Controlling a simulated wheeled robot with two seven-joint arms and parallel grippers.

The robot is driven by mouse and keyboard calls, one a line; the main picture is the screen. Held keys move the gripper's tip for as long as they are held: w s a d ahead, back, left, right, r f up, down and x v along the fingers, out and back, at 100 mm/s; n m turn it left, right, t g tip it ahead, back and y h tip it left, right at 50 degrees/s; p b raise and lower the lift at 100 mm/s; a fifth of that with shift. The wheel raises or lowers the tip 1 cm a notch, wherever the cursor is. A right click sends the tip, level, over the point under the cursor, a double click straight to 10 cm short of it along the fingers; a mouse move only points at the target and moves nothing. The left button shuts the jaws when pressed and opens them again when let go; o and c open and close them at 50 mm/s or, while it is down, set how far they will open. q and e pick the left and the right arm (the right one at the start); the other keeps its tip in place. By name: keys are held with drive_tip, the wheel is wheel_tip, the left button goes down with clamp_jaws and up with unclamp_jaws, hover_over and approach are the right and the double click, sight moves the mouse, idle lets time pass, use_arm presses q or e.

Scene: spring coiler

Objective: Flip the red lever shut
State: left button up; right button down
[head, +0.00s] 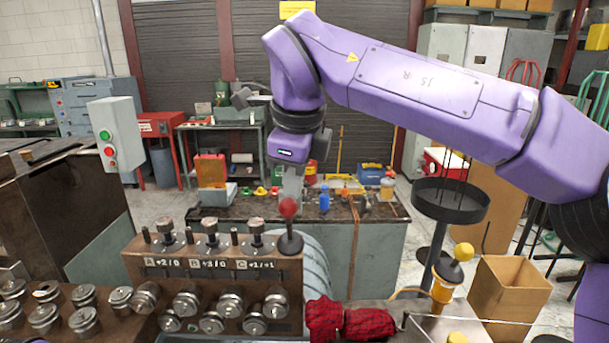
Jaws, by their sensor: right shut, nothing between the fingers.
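The red lever has a round red knob (289,207) on a dark stem (290,232). It stands about upright at the right end of the brown control block. My right gripper (291,188) points down just above the knob, its grey fingers shut and empty. The knob overlaps the fingertips in the head view, so I cannot tell whether they touch. My left gripper is out of view.
The brown block (200,268) carries several metal knobs and labels A, B and C. A red cloth (365,323) lies to its right. A yellow-knobbed lever (463,252), a round black tray (450,203) and a cardboard box (508,292) stand further right. A cluttered bench (376,243) is behind.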

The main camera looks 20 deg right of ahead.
drive_tip(key=shift+s+a, duration=0.1)
drive_tip(key=shift+s, duration=0.2)
drive_tip(key=shift+f, duration=0.1)
drive_tip(key=shift+w+r, duration=0.15)
drive_tip(key=shift+r, duration=0.15)
wheel_tip(320, 180, up, 11)
drive_tip(key=d+p, duration=0.1)
drive_tip(key=p, duration=0.3)
drive_tip(key=shift+s+d+t, duration=0.2)
drive_tip(key=shift+d+t, duration=0.1)
drive_tip(key=shift+d, duration=0.05)
